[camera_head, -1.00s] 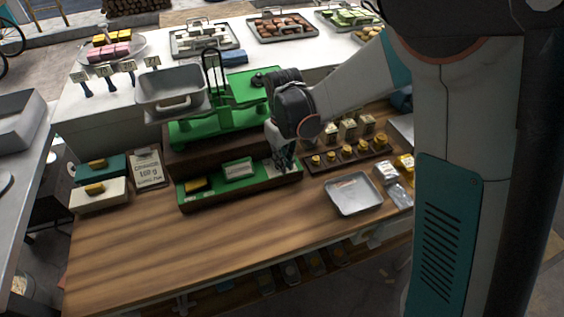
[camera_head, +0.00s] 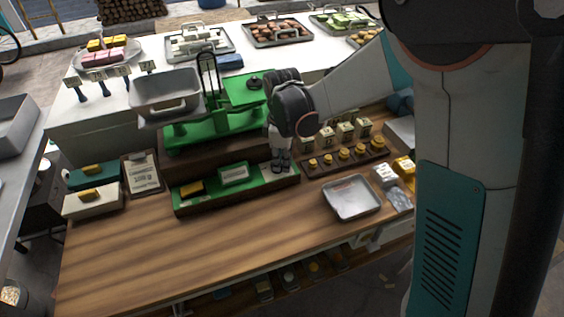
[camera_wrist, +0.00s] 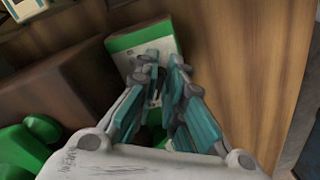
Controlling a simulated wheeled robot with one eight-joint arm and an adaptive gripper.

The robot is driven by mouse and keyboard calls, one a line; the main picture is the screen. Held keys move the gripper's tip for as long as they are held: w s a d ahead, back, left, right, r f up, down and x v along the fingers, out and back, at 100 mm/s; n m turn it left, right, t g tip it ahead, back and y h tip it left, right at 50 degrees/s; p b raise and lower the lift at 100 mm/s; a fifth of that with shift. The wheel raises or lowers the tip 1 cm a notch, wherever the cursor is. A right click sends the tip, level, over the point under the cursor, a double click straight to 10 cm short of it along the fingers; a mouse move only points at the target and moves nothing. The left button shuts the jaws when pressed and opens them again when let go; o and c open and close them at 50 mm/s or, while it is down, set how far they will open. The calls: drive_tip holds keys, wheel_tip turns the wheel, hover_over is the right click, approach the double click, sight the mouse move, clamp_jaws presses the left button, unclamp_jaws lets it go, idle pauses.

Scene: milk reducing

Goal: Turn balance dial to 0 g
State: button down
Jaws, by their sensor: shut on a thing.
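The green balance (camera_head: 215,127) stands on a brown block behind a long green panel (camera_head: 215,199) on the wooden counter. A metal pan (camera_head: 165,87) sits on the balance's left side. My gripper (camera_head: 281,167) points down at the panel's right end. In the wrist view, its teal fingers (camera_wrist: 160,84) are close together over a white plate with a green edge (camera_wrist: 142,42). They are shut on the small dial at this plate. The fingers mostly hide the dial, and I cannot read its setting.
A row of small yellow-topped weights (camera_head: 345,155) stands right of my gripper. A square metal tray (camera_head: 352,197) lies at the front right. A 100 g clipboard (camera_head: 143,173) and butter boxes (camera_head: 93,202) are at the left. The front of the counter is clear.

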sight(282, 165)
drive_tip(key=shift+w, duration=0.1)
idle(0.3)
drive_tip(key=c, duration=1.7)
unclamp_jaws()
drive_tip(key=shift+r, duration=0.15)
wheel_tip(282, 165, up, 12)
drive_tip(key=shift+f, duration=0.1)
